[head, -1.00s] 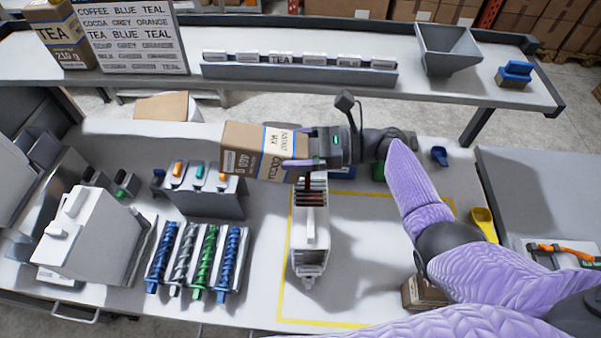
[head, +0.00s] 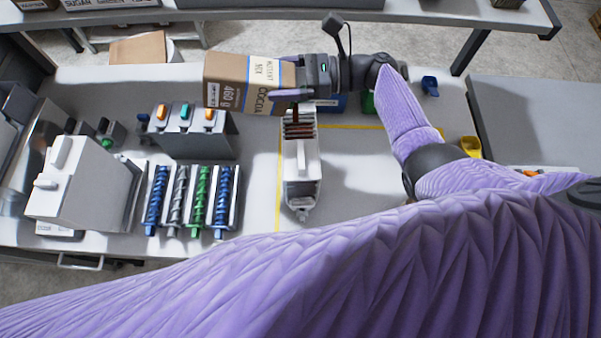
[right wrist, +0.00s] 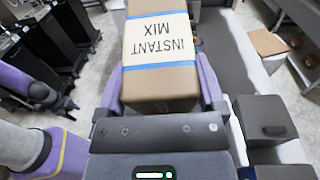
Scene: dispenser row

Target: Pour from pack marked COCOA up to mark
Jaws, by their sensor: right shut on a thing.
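The COCOA pack (head: 228,82) is a brown box with a white and blue label reading INSTANT MIX and 460 g. My right gripper (head: 291,82) is shut on it and holds it tipped on its side. In the right wrist view the pack (right wrist: 160,88) sits between the purple fingers. A thin brown stream (head: 296,110) falls from the pack's near side into the open top of a white canister (head: 302,168) below. The fill level and the mark cannot be made out. A dark part, apparently my left gripper (right wrist: 64,106), shows small in the right wrist view.
A white dispenser housing (head: 78,190) stands further left. Yellow tape (head: 278,190) marks mostly clear bench right of the canister.

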